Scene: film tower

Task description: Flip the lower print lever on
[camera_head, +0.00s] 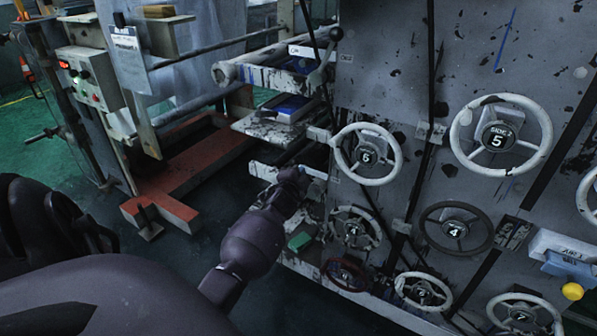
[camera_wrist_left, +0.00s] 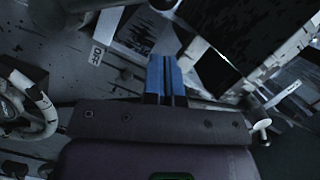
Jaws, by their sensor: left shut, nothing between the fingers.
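My left gripper (camera_head: 303,172) reaches in from the lower left to the left edge of the grey machine panel (camera_head: 382,62). Its blue fingers (camera_wrist_left: 166,78) are shut together with nothing between them. In the left wrist view, an OFF label (camera_wrist_left: 97,52) is on the panel to the left of the fingertips. I cannot clearly pick out the lower print lever; my gripper and arm cover part of that area. Higher up the panel edge, a lever with a dark ball knob (camera_head: 336,33) slants up to the right. My right gripper is not in view.
Several handwheels crowd the panel, including a white one (camera_head: 339,155) close right of my gripper. White rails and a blue tray (camera_head: 291,107) stick out left of the panel. A red-based stand (camera_head: 190,165) stands farther left. Dark floor lies between.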

